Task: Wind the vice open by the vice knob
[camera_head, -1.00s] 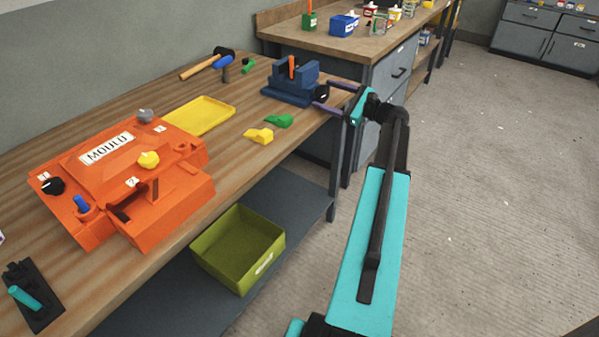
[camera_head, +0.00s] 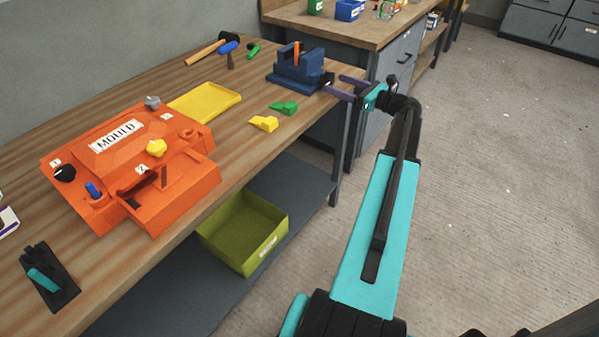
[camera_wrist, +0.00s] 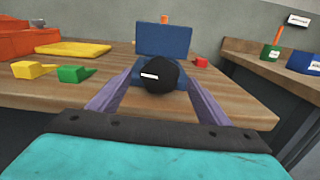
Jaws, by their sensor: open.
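The blue vice (camera_head: 297,68) stands at the right end of the wooden bench, with an orange piece (camera_head: 296,53) upright between its jaws. In the wrist view the vice (camera_wrist: 165,40) is straight ahead. Its black vice knob (camera_wrist: 162,76) with a white mark faces the camera. My gripper (camera_head: 340,86) is open, and its two purple fingers (camera_wrist: 155,92) lie on either side of the knob. I cannot tell whether either finger touches it. In the head view the knob (camera_head: 327,79) is partly hidden by the fingers.
An orange mould (camera_head: 190,184), yellow tray (camera_head: 208,103), yellow block (camera_head: 264,123) and green block (camera_head: 285,108) lie on the bench. Hammer and small tools lie behind. A green bin (camera_head: 243,232) sits on the lower shelf. Another bench (camera_head: 340,28) stands behind; the floor at right is clear.

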